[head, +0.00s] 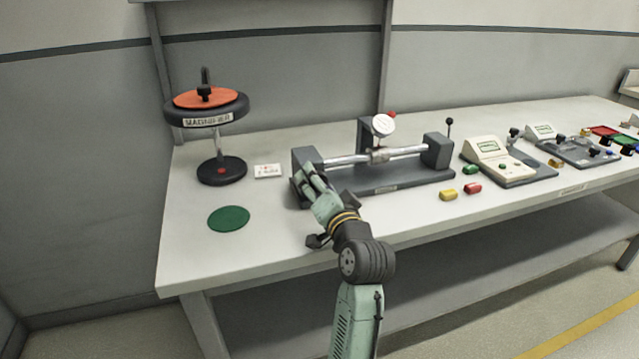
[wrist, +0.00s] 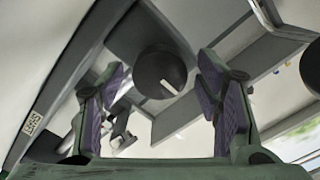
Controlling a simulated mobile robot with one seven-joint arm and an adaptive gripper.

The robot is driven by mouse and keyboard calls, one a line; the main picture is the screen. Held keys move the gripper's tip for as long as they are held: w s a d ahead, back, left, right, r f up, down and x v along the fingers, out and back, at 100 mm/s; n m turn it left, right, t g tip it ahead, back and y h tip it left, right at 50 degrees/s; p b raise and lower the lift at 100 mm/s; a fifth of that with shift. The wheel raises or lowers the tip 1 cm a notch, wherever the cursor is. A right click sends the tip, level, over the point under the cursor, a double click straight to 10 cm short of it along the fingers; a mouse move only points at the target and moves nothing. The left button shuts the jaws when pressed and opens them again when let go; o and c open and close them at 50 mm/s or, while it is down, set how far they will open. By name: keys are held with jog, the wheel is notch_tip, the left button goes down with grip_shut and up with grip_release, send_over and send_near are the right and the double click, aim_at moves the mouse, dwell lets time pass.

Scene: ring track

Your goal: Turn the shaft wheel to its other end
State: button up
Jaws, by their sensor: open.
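The shaft wheel (wrist: 160,72) is a dark round knob with a white line on its face, seen in the wrist view. It lies between the two fingers of my gripper (wrist: 160,84), with visible gaps on both sides. In the head view my gripper (head: 307,177) is at the left block of the grey shaft fixture (head: 405,183), and the wheel is hidden behind it there. The bright steel shaft (head: 405,151) runs between the two end blocks. A white dial gauge (head: 382,124) stands over it. My gripper is open.
A black stand with an orange-topped disc (head: 205,98), a small white card (head: 267,171) and a green round mat (head: 229,218) are on the left. Yellow (head: 448,195), red (head: 473,188) and green (head: 470,169) pieces lie right of the fixture, near a cream instrument (head: 490,158). The front table strip is partly clear.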

jog(key=c, duration=1.2)
jog(key=shift+o, duration=0.2)
